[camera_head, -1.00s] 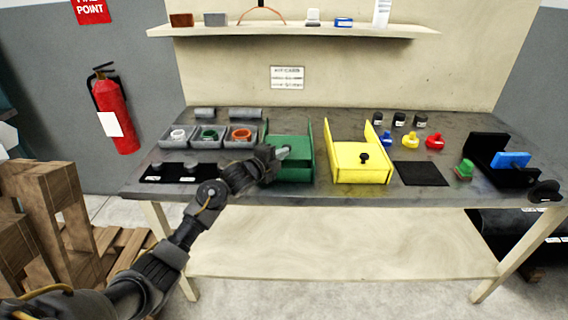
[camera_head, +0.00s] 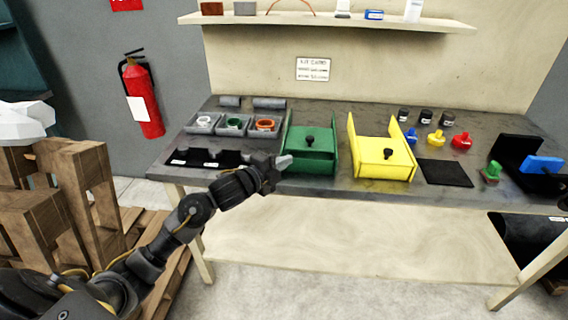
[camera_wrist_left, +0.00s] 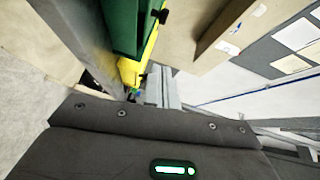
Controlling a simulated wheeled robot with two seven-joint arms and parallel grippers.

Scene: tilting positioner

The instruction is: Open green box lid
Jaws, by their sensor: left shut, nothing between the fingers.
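The green box (camera_head: 293,171) stands on the workbench, between its raised green side walls. Its green lid (camera_head: 313,160) lies flat and closed, with a black knob (camera_head: 310,141) on top. My left gripper (camera_head: 286,161) is shut and empty, at the left front of the green box; I cannot tell whether it touches the wall.
A yellow box (camera_head: 372,168) with a black knob stands to the right. Grey bins (camera_head: 203,123) with coloured rings and a black mat (camera_head: 190,157) lie to the left. Wooden pallets (camera_head: 50,185) stand left of the bench. A shelf (camera_head: 340,22) hangs above.

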